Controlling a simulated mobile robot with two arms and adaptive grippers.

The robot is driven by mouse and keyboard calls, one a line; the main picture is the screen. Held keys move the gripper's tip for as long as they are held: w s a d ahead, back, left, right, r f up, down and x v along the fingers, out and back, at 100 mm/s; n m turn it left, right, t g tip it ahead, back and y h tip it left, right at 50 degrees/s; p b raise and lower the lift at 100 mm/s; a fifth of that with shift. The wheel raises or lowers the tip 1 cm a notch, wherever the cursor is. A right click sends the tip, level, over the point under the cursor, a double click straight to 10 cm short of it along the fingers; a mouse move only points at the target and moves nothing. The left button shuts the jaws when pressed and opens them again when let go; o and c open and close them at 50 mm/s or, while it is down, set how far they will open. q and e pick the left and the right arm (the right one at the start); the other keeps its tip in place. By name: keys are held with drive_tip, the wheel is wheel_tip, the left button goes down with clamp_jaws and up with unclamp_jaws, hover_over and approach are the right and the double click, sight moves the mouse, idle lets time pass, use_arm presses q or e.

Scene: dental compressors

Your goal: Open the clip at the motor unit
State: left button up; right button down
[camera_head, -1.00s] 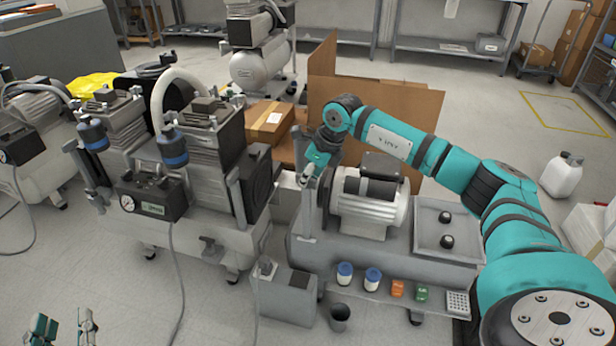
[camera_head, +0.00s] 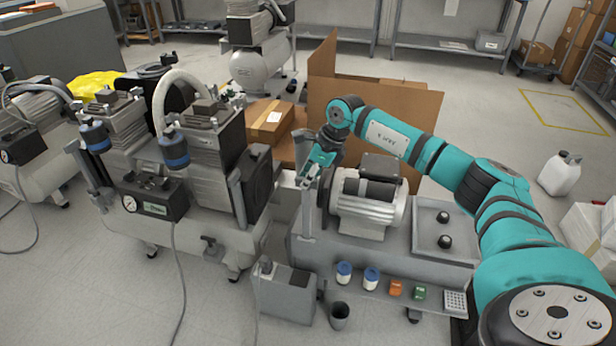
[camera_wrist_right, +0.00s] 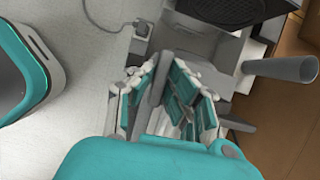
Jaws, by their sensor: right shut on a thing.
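The motor unit (camera_head: 366,212) is a light grey ribbed motor with a dark box on top, on a grey tank base. A grey upright bar (camera_head: 306,218) stands at its left side. My right gripper (camera_head: 308,178) is at the top of this bar, left of the motor. In the right wrist view, the fingers of my right gripper (camera_wrist_right: 165,95) are shut on a flat grey bar (camera_wrist_right: 156,92), which looks like the clip part. The fingers hide part of it, and I cannot tell whether the clip is open. My left gripper is not in view.
A compressor with a gauge box (camera_head: 150,196) stands to the left. Cardboard (camera_head: 425,110) and a carton (camera_head: 271,123) are behind. Jars (camera_head: 344,272) and small blocks (camera_head: 396,288) line the front shelf. A grey box (camera_head: 288,294) and a cup (camera_head: 339,314) are in front.

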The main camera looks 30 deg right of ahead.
drive_tip(key=c, duration=1.3)
unclamp_jaws()
drive_tip(key=shift+c, duration=0.2)
drive_tip(key=v, duration=1.2)
drive_tip(key=shift+s, duration=0.1)
